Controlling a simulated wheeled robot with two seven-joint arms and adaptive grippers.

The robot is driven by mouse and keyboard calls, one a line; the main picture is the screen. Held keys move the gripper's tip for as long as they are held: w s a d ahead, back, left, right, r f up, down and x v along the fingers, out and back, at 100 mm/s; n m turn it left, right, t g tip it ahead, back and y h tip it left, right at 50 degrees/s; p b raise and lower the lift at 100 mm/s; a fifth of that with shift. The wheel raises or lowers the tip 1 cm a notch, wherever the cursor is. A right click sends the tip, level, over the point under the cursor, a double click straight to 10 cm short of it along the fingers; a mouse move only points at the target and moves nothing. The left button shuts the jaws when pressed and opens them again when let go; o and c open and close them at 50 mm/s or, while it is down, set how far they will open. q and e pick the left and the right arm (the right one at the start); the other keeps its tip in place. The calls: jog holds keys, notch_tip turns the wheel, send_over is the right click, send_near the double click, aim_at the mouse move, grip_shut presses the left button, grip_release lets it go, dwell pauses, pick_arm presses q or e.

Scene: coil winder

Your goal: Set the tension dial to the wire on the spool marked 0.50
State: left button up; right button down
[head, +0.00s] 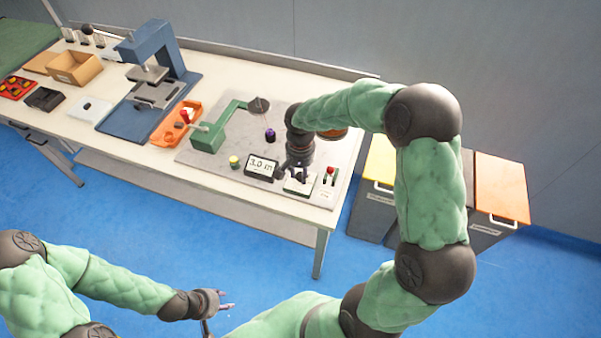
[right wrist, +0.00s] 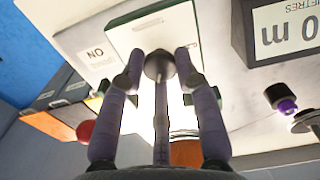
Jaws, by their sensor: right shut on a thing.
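The tension dial is a dark round knob (right wrist: 159,66) on a white panel (right wrist: 130,38) in the right wrist view. In the head view the panel (head: 299,188) sits at the winder plate's front right, its knob largely hidden by my gripper. My right gripper (right wrist: 158,72) is shut on the knob, with fingers on both sides. It also shows in the head view (head: 297,175). The dial's scale is not readable. An orange spool (head: 333,133) shows partly behind my right arm; no 0.50 mark is readable. My left gripper (head: 224,300) is open and empty, away from the bench.
A display (head: 262,167) reading 3.0 m stands left of the panel, a red-knobbed switch (head: 330,172) right of it. Bins (head: 500,188) stand right of the bench.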

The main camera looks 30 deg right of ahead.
aim_at(300, 175)
jog(key=shift+m, duration=0.6)
jog(key=c, duration=0.9)
grip_release()
jog(key=shift+r, duration=0.15)
notch_tip(300, 175, up, 12)
